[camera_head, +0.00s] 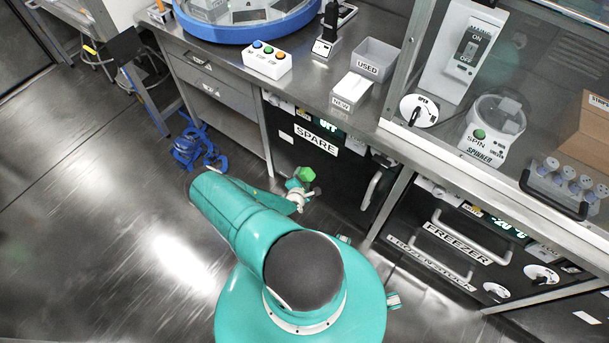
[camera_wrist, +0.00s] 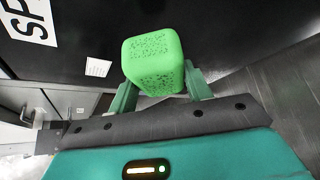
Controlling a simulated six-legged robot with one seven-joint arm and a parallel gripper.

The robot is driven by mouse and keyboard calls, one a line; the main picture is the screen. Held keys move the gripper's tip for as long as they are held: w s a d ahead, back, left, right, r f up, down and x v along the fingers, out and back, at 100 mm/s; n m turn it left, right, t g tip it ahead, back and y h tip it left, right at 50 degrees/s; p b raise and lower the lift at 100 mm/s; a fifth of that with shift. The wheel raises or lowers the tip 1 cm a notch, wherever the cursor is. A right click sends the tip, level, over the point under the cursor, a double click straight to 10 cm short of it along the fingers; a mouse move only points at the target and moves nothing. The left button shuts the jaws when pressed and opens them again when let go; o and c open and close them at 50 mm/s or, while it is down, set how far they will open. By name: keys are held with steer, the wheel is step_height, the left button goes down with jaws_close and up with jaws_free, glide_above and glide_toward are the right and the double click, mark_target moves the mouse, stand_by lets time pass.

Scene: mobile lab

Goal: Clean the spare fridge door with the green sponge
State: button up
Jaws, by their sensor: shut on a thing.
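The green sponge (camera_wrist: 153,62) is a bright green block with dark pores, held between the fingers of my gripper (camera_wrist: 158,90) in the wrist view. In the head view the sponge (camera_head: 306,174) shows small at the end of my arm, in front of the black spare fridge door (camera_head: 335,185). The door carries a white "SPARE" label (camera_head: 316,139) and a handle (camera_head: 371,190) at its right side. In the wrist view the dark door (camera_wrist: 230,30) fills the background behind the sponge. I cannot tell whether the sponge touches it.
A steel bench (camera_head: 300,85) stands above the fridge, with a button box (camera_head: 268,60), a "USED" bin (camera_head: 374,58) and a "NEW" box (camera_head: 352,88). The freezer (camera_head: 450,245) is to the right. Blue coiled material (camera_head: 198,150) lies on the floor at left. Open floor (camera_head: 90,200) extends left.

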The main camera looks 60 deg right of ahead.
steer(key=shift+w+a, duration=0.15)
steer(key=shift+a, duration=0.6)
steer(key=shift+w+a, duration=0.1)
steer(key=shift+a, duration=0.6)
